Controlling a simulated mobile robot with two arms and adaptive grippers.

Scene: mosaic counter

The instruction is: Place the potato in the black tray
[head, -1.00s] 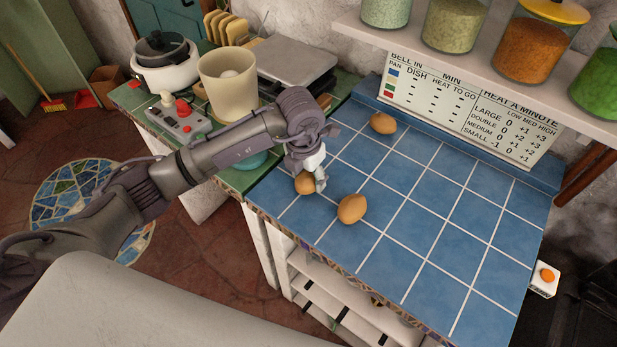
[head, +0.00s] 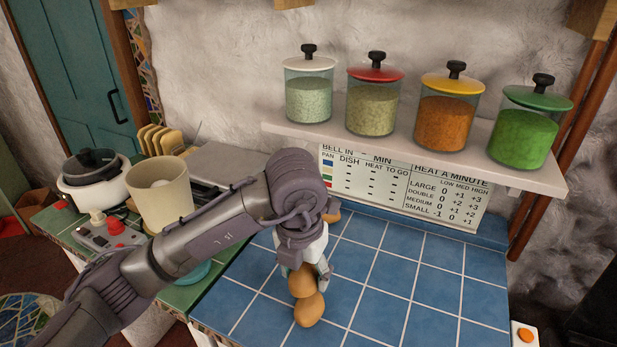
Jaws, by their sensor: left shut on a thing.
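My left gripper (head: 308,270) is shut on a brown potato (head: 301,281), with the fingers on its upper part and right side. A second potato (head: 309,311) lies on the blue tiles just in front, overlapping the held one in the picture. I cannot tell whether the two touch. A third potato (head: 332,217) is mostly hidden behind my left wrist. I see no black tray in this view. My right gripper is not in view.
The blue tiled counter (head: 386,292) is clear to the right. On the green counter left stand a white cooker (head: 79,191), a beige container (head: 160,206) and a toast rack (head: 161,139). A shelf (head: 400,142) with several jars overhangs the counter's back.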

